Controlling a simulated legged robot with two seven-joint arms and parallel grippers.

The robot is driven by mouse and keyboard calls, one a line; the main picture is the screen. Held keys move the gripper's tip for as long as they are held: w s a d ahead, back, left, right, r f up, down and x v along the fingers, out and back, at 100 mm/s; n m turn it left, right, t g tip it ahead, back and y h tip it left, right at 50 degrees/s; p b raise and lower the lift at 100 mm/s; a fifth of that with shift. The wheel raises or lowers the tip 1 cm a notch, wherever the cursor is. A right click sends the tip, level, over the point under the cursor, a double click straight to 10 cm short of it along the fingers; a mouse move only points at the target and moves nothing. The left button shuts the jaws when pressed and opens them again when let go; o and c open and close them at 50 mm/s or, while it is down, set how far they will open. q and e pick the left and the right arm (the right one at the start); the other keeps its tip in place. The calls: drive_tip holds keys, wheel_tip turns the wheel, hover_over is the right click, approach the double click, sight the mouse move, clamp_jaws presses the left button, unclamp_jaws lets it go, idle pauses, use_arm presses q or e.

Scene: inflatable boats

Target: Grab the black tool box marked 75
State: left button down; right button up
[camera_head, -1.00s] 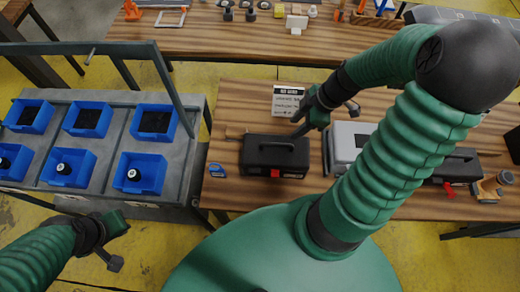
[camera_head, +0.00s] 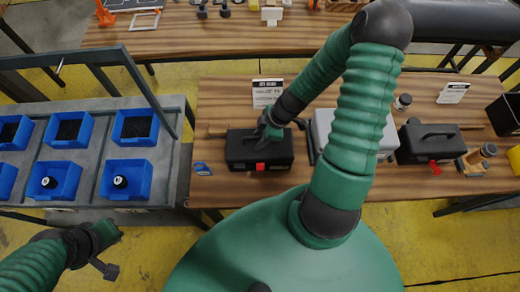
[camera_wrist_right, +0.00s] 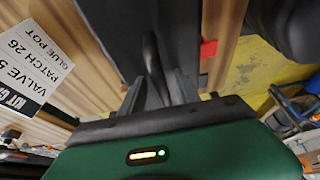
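A black tool box (camera_head: 238,152) with a red latch lies on the wooden bench, left of a grey case. A second black tool box (camera_head: 415,152) with a red latch lies right of the case. I cannot read 75 on either. My right gripper (camera_head: 268,130) is over the left black box at its handle. In the right wrist view the dark handle (camera_wrist_right: 153,65) stands between the fingers (camera_wrist_right: 160,88), which look apart; firm contact cannot be made out. My left gripper (camera_head: 115,252) is open and empty at the lower left, over the floor.
The grey case (camera_head: 385,133) stands close right of the left black box. A printed card (camera_head: 267,92) stands behind that box; it also shows in the wrist view (camera_wrist_right: 30,60). A blue tape-like item (camera_head: 202,169) lies left. Blue bins (camera_head: 127,179) fill the side table.

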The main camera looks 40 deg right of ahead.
drive_tip(key=shift+d, duration=0.15)
drive_tip(key=c, duration=0.4)
drive_tip(key=shift+a, duration=0.3)
clamp_jaws()
drive_tip(key=shift+d, duration=0.1)
idle(0.4)
